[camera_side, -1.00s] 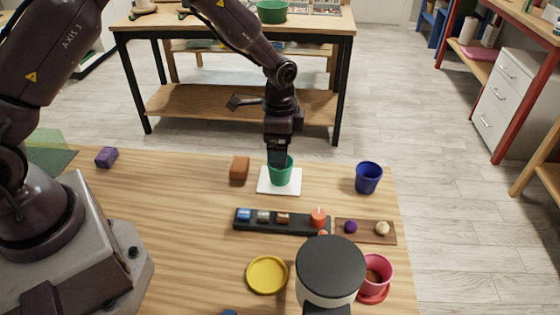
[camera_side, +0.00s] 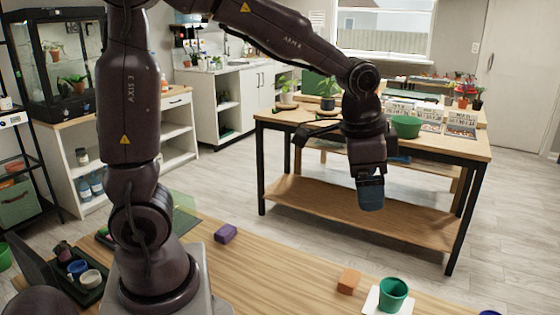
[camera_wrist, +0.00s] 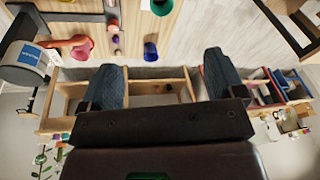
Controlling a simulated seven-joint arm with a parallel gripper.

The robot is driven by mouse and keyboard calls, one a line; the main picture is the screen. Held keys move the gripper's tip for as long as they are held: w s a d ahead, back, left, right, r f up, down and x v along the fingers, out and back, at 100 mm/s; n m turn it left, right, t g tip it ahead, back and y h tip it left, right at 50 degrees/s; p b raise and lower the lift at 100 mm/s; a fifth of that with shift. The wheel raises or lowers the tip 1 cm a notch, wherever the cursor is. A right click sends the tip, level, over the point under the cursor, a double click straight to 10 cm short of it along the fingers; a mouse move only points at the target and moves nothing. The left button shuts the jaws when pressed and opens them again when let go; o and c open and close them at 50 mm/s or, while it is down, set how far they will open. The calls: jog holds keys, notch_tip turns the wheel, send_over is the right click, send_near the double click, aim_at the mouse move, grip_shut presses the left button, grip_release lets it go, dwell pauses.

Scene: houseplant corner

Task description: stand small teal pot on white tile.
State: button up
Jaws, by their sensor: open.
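The small teal pot (camera_side: 393,294) stands upright on the white tile (camera_side: 372,300) near the bottom edge of the side view. Bare tile shows around its base. My gripper (camera_side: 370,195) is raised well above and apart from the pot, empty. In the wrist view my gripper (camera_wrist: 165,85) has its two dark fingers spread wide with nothing between them. The teal pot (camera_wrist: 160,6) is partly cut off at the top edge of that view.
A blue pot (camera_wrist: 150,52) and a pink pot (camera_wrist: 82,46) show in the wrist view. A workbench (camera_side: 375,207) stands behind.

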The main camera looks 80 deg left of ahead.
jog(key=s+r+n+t, duration=0.1)
jog(key=s+r+n, duration=0.1)
jog(key=s, duration=0.5)
jog(key=s+r+n+t, duration=0.2)
jog(key=s+r, duration=0.1)
jog(key=s, duration=0.5)
jog(key=shift+a+n, duration=0.3)
jog(key=shift+n, duration=0.1)
